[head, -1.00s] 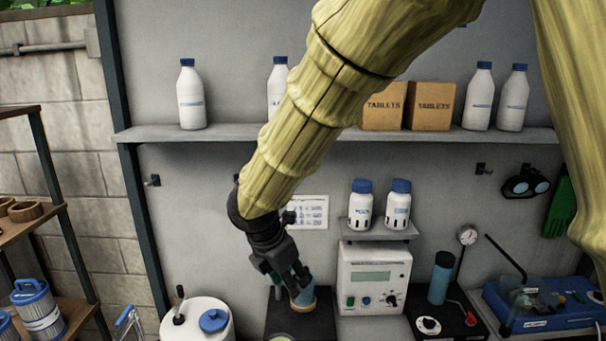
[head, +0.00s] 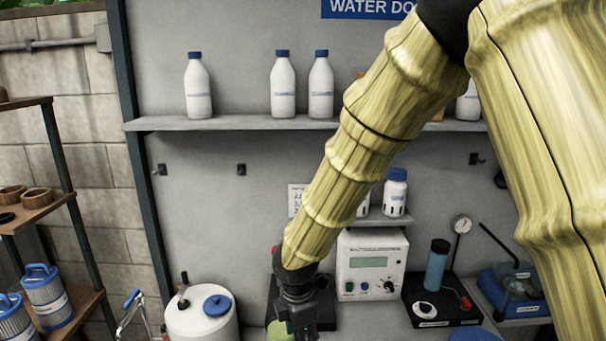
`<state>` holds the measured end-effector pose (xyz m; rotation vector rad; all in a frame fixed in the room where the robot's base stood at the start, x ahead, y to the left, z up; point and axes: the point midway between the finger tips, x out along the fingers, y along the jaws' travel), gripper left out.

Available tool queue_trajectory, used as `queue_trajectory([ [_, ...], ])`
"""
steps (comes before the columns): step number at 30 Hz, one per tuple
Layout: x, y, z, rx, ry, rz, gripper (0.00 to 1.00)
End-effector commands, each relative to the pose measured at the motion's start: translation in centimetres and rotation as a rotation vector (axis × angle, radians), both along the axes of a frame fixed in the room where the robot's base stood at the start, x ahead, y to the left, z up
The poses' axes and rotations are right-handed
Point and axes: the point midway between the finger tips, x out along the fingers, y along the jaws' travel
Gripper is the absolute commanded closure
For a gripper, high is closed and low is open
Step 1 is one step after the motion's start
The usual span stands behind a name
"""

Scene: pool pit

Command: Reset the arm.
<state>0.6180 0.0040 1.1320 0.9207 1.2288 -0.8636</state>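My arm hangs down across the right half of the head view, in a yellow-green bamboo-like cover. My gripper (head: 302,325) is at its lower end, dark and pointing down, over a black stand (head: 272,312) on the bench. Its fingertips run into the bottom of the picture. I cannot tell whether they are apart or together, or whether anything is between them. A green-yellow round piece (head: 279,330) shows just left of the gripper.
A white box with a display (head: 372,264) stands right of my gripper, and a blue cylinder on a black base (head: 436,266) is beyond it. A white tub (head: 201,318) is to the left. A shelf (head: 240,124) with white bottles runs above. A wooden rack (head: 55,190) stands far left.

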Motion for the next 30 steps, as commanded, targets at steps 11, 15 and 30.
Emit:
queue_trajectory([
  [11,-7.1,-4.2,-18.3,0.22,0.161,-0.568,0.62],
  [15,-10.2,-6.2,-23.9,0.263,0.199,-0.799,0.62],
  [30,-23.6,-16.4,-40.0,0.251,0.183,-1.628,0.62],
])
